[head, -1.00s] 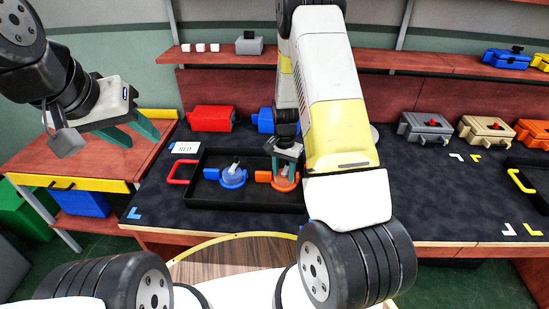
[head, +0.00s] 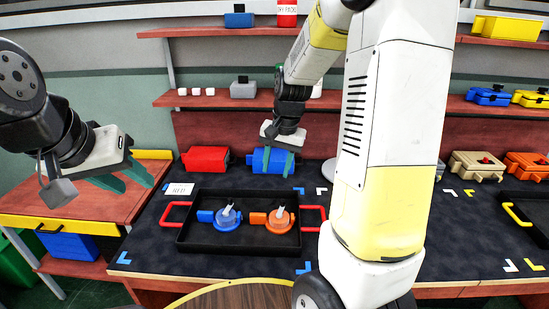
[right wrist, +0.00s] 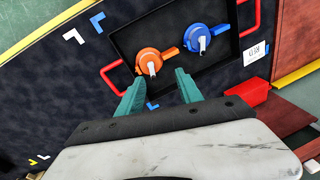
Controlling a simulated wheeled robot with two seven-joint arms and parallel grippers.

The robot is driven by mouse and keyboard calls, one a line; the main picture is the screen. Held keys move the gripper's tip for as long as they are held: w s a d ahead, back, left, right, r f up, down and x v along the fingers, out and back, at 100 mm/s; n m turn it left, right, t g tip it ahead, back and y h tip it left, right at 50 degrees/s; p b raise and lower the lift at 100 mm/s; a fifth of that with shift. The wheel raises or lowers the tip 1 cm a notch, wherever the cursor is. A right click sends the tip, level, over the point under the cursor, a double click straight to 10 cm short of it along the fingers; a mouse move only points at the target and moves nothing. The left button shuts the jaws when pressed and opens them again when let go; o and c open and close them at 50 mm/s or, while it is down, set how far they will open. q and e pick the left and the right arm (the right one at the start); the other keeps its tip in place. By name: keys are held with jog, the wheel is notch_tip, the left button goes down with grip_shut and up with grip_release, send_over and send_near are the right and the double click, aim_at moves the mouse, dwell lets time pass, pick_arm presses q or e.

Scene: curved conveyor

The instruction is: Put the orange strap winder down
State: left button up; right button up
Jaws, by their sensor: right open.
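The orange strap winder (head: 279,219) lies in the black tray (head: 240,245), on its right side. It also shows in the right wrist view (right wrist: 150,62), just beyond the fingertips and clear of them. A blue strap winder (head: 227,217) lies to its left in the same tray. My right gripper (head: 280,170) is open and empty, raised above and behind the tray; its teal fingers (right wrist: 158,88) are spread apart in the right wrist view. My left gripper (head: 130,182) is at the far left over the wooden side table, its teal fingers apart and empty.
The tray has red handles at both ends. A white label card (head: 180,190) lies by its back left corner. A red box (head: 205,158) and a blue box (head: 272,160) stand behind the tray. Tan (head: 478,165) and orange boxes stand at the right. Dark mat lies bare in front.

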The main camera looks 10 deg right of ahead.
jog(key=s+a+r+n+t, duration=0.1)
jog(key=s+r+n+t, duration=0.1)
jog(key=s+r, duration=0.5)
jog(key=s+a+r+n+t+y, duration=0.1)
jog(key=s+r+n+t, duration=0.1)
jog(key=s+r+n, duration=0.2)
jog(key=s+r, duration=0.3)
jog(key=s, duration=0.4)
jog(key=shift+s+a, duration=0.25)
jog(key=shift+s, duration=0.15)
